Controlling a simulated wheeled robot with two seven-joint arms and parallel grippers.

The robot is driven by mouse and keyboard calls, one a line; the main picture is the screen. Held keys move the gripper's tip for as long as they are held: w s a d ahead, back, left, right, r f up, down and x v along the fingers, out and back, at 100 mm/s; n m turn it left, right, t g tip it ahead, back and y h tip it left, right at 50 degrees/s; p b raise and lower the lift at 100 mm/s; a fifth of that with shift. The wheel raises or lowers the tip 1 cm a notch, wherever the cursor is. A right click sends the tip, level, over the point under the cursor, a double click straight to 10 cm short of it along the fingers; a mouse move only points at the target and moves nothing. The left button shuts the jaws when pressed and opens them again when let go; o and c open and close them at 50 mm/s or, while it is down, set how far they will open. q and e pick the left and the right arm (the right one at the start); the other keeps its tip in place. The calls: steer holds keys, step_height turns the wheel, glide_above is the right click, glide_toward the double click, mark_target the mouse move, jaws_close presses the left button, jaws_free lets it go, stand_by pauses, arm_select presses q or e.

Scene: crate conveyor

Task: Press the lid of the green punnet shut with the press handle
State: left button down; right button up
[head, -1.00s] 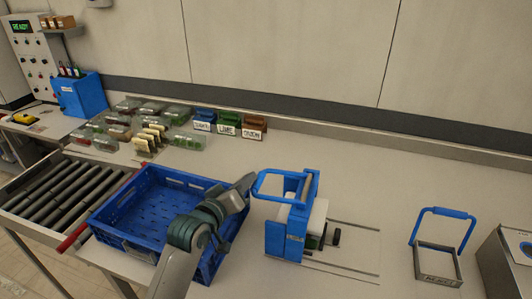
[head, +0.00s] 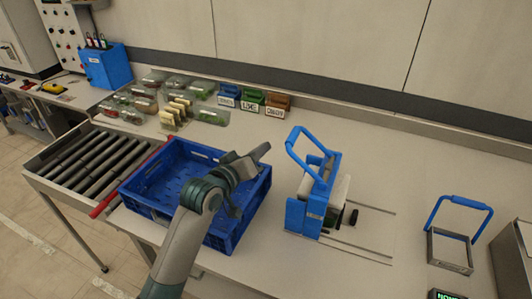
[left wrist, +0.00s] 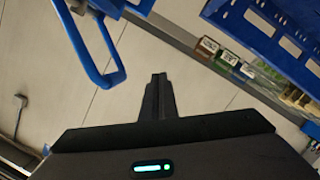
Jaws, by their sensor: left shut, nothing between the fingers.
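The press (head: 312,215) is a blue and white device on the table, right of the blue crate. Its blue loop handle (head: 292,142) is raised and leans up to the left. In the left wrist view, a blue loop (left wrist: 88,45) that looks like this handle is at upper left, apart from my fingers. My left gripper (head: 262,152) is shut and empty above the crate's right side, left of the handle. Its fingertips show shut in the left wrist view (left wrist: 158,78). My right gripper is out of view.
The blue crate (head: 140,192) stands by the roller conveyor (head: 85,160). Several clear punnets (head: 145,104) and three labelled holders (head: 252,100) stand at the back. A blue-handled frame (head: 450,250) stands at the right. The table between press and frame is mostly clear.

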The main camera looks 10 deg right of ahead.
arm_select(q)
steer(key=b+v, duration=0.2)
steer(key=v, duration=0.6)
steer(key=shift+s+r, duration=0.25)
steer(key=shift+s, duration=0.05)
stand_by(0.3)
stand_by(0.7)
steer(key=shift+a, duration=0.1)
